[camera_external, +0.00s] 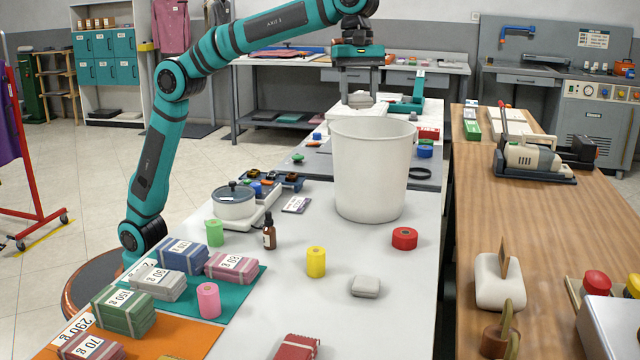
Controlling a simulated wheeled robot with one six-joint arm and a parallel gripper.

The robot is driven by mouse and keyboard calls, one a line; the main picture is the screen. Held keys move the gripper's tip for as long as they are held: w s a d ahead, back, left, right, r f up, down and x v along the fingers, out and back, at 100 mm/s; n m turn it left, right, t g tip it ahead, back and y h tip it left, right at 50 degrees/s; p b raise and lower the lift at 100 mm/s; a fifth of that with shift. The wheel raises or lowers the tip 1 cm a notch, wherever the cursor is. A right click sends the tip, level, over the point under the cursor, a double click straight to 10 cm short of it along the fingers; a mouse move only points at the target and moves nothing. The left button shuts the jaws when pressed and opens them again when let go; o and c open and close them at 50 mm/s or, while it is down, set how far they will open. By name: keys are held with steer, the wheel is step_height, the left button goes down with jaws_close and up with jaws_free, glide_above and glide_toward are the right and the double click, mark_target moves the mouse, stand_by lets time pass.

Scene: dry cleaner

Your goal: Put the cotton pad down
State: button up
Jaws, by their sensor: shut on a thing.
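My gripper (358,85) is at the upper middle of the external view, pointing down. It is shut on a small pale grey pad, the cotton pad (361,99), and holds it up in the air. The pad shows just above the far rim of a large white bin (368,178) in the picture. I cannot tell whether the pad is over the bin's mouth or behind it. The bin's inside bottom is hidden. A similar pale pad (366,286) lies on the white table (400,280) in front of the bin.
A red roll (404,238), a yellow roll (316,262) and a brown dropper bottle (269,232) stand near the bin. A pot (235,203) sits on a scale at left. Banded cloth stacks (158,281) fill the front left. The table's front right is clear.

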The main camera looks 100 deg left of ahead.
steer(key=w+a+n, duration=0.2)
steer(key=a+n, duration=0.2)
steer(key=a, duration=0.3)
steer(key=w+a+n, duration=0.3)
steer(key=a+n, duration=0.1)
steer(key=a, duration=0.4)
steer(key=shift+t+y, duration=0.4)
steer(key=shift+y, duration=0.1)
step_height(320, 180, down, 23)
steer(key=shift+s+a+f, duration=0.1)
steer(key=shift+s+a, duration=0.05)
steer(key=shift+f, duration=0.55)
steer(key=o, duration=1)
steer(key=shift+r, duration=0.1)
step_height(320, 180, up, 13)
glide_above(384, 171)
steer(key=s+a, duration=0.2)
steer(key=a, duration=0.4)
steer(key=shift+s, duration=0.15)
